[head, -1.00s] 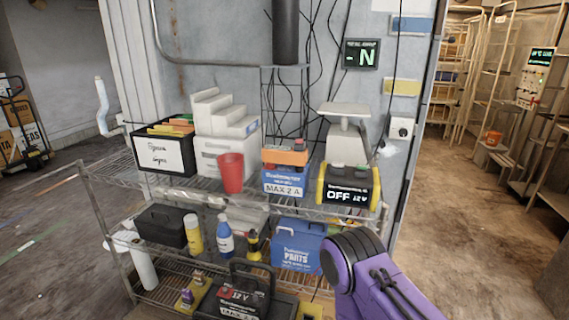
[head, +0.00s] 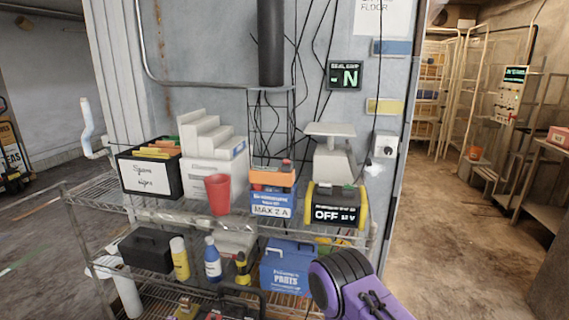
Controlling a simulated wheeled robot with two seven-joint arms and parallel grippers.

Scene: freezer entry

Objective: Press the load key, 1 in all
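No key marked as the load key can be read in the head view. A tan control panel (head: 508,100) with a small green-lit display and several tiny buttons stands at the far right; its lettering is too small to read. A dark wall display (head: 345,75) shows a green N. A yellow and black unit (head: 336,206) on the shelf reads OFF. A purple and black part of my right arm shows at the bottom, in front of the shelf. Neither of my grippers is in view.
A wire shelf unit (head: 112,203) fills the middle, holding a black bin (head: 150,180), a red cup (head: 219,193) and an orange-topped blue battery box (head: 271,205). Open floor (head: 440,230) lies to the right, leading to tall racks. A table (head: 545,215) stands at the right edge.

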